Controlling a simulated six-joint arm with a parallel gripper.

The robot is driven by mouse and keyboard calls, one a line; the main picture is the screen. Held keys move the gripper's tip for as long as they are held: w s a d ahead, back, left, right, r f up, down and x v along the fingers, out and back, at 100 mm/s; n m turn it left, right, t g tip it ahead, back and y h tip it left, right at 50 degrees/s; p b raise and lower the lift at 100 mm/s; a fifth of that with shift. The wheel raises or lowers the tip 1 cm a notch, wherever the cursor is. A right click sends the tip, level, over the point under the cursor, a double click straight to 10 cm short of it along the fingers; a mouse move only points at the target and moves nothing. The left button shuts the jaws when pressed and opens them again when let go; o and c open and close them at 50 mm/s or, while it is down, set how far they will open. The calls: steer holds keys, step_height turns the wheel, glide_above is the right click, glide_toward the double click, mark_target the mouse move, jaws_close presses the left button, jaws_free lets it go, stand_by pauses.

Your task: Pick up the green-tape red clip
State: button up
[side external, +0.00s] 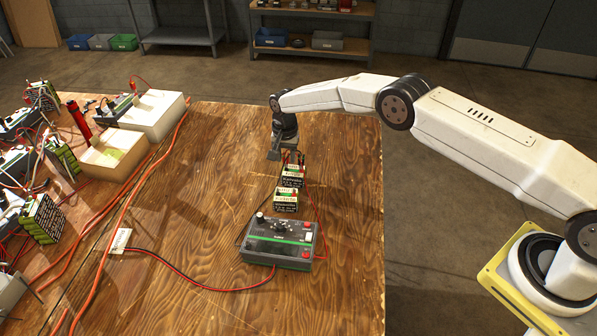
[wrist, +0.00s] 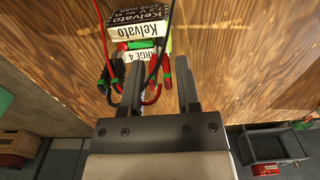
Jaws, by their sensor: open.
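In the wrist view, a red clip with green tape (wrist: 167,66) shows near the right finger, beside the label of a battery block; its jaw end is hard to make out. Other red and black leads with green bands (wrist: 116,86) hang by the left finger. My gripper (wrist: 160,78) is open, its two fingers apart with no object clearly held between them. In the side view, my gripper (side external: 273,154) hangs just behind and left of the rear battery block (side external: 291,179). Small red and dark clip parts (side external: 299,161) stand on that block, too small to tell apart.
A second battery block (side external: 286,199) sits in front of the first. A grey charger box (side external: 265,247) stands nearer, with red and black cables. Left, more batteries, boxes (side external: 115,155) and orange cables crowd the table. The wooden table (side external: 345,270) is clear at right.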

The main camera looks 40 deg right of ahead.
mark_target(288, 155)
jaws_close()
steer(key=shift+r, duration=0.15)
steer(key=shift+r, duration=1.2)
steer(key=shift+s+r, duration=0.45)
steer(key=shift+r, duration=0.4)
steer(key=s+d+r, duration=0.1)
steer(key=s+r, duration=0.7)
steer(key=s, duration=0.5)
steer(key=shift+d+r, duration=0.25)
steer(key=shift+r, duration=0.05)
